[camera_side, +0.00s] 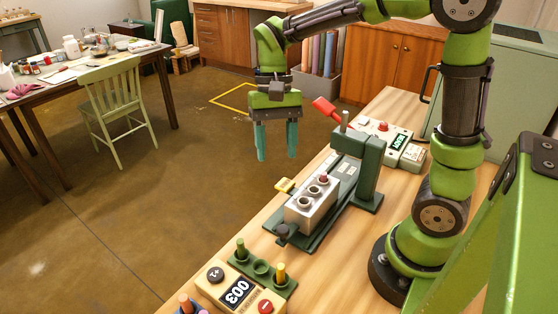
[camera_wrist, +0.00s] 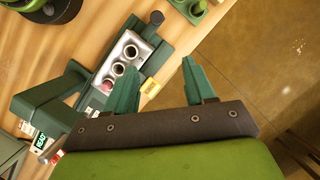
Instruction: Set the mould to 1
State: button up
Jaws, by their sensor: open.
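The mould (camera_side: 306,210) is a silver block with several round wells in a row. It sits on a dark green slide under the press, with a dark knob (camera_side: 283,233) at its near end. The well nearest the press post holds something reddish (camera_side: 323,179). In the wrist view the mould (camera_wrist: 122,49) lies left of my fingers. A yellow tab (camera_side: 285,186) sticks out beside it; its marking is too small to read. My gripper (camera_side: 277,156) is open and empty, pointing down, above and left of the mould, apart from it.
The green press (camera_side: 368,170) has a raised red lever (camera_side: 326,108). Behind it is a box with a lit display (camera_side: 399,141). In front, a cream counter box (camera_side: 236,291) reads 003. Green and yellow pegs (camera_side: 281,273) stand beside it. The floor left of the bench is open.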

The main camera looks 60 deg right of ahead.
jog(key=r, duration=0.1)
jog(key=m, duration=0.1)
send_near(283, 228)
jog(key=shift+g, duration=0.4)
jog(key=x, duration=0.8)
jog(key=shift+w+f, duration=0.3)
grip_shut()
